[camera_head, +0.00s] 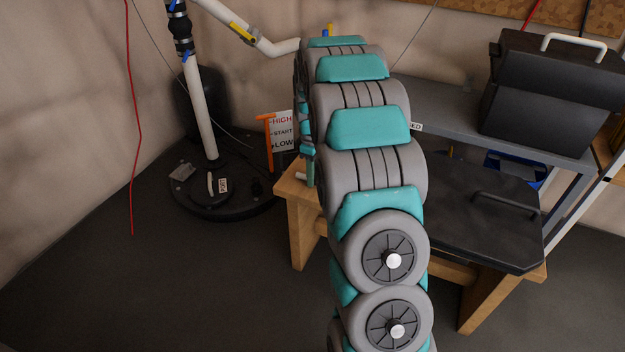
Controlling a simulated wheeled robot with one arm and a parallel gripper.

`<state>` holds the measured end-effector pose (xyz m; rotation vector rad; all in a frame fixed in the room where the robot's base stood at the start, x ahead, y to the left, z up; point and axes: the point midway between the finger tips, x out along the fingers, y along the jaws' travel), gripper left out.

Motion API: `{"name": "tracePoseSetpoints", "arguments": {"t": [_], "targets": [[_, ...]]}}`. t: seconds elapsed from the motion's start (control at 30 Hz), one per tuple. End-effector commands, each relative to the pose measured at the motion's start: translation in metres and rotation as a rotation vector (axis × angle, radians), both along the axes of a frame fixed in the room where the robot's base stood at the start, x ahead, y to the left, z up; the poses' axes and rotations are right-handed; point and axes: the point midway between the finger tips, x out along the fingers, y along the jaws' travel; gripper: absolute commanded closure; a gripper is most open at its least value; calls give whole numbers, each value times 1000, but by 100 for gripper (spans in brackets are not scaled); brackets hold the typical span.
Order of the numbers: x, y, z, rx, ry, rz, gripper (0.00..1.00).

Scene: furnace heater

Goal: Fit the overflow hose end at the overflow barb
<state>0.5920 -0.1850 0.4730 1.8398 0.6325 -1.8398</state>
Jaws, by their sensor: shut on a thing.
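My grey and teal arm fills the middle of the camera_head view and hides what lies behind it. My gripper is not clearly visible; the far end of the arm drops behind its own links. A short pale stub (301,177) shows just left of the arm, above the wooden bench; I cannot tell whether it is a hose end. I cannot pick out the overflow hose end or the overflow barb for certain.
A black round basin (238,207) with a white pipe (200,120) stands left. A wooden bench (303,235) with a black panel (480,225) and a black case (540,110) are right. A red line (130,120) hangs left. The left floor is clear.

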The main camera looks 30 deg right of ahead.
Motion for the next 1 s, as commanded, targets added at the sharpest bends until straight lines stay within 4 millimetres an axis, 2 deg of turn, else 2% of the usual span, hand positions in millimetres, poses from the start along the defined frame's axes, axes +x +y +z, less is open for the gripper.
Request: {"name": "tracePoseSetpoints", "arguments": {"t": [0.37,0.73,1.0], "targets": [[0,0,4,0,-1,0,100],[1,0,37,-2,-4,1,100],[-25,9,38,0,1,1,100]]}}
